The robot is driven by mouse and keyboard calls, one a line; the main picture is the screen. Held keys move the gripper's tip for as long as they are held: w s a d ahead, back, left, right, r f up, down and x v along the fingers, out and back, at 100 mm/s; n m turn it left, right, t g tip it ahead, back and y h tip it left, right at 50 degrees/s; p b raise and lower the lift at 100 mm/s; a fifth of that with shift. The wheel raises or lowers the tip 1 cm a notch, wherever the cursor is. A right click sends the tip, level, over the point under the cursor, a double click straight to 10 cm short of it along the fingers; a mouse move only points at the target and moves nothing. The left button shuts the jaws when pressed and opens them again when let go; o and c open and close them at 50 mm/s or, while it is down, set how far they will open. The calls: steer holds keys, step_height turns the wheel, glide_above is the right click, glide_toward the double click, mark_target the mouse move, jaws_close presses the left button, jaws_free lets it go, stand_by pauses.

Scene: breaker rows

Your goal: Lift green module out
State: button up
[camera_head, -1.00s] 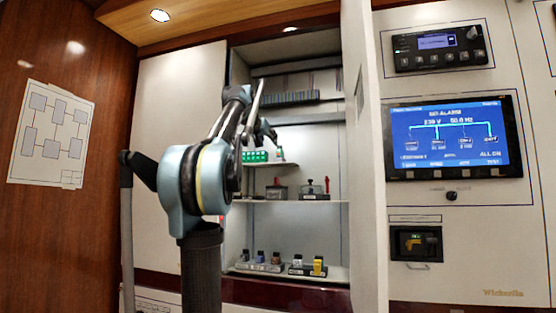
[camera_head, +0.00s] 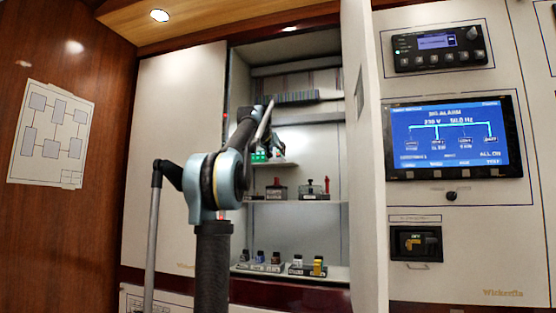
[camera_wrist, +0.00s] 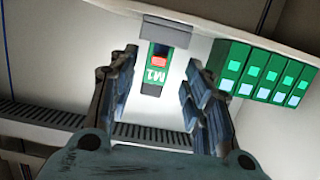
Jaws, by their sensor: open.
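A green module marked M1 (camera_wrist: 153,88), with a red part on it, stands on a pale surface in the wrist view. A grey block (camera_wrist: 165,33) is at its far end. My gripper (camera_wrist: 162,60) is open, with one finger on each side of the module in the picture and a visible gap to each. I cannot tell whether the fingers are level with it in depth. A row of several green modules (camera_wrist: 265,72) is at the right. In the head view, green modules (camera_head: 260,156) show on the upper shelf, partly hidden by my arm.
A slotted grey rail (camera_wrist: 150,132) runs behind the fingers in the wrist view. The open cabinet door (camera_head: 362,160) stands close on the right.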

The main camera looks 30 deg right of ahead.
mark_target(278, 150)
steer(key=shift+x, duration=2.15)
steer(key=shift+d+r, duration=0.1)
steer(key=shift+r, duration=0.05)
jaws_close()
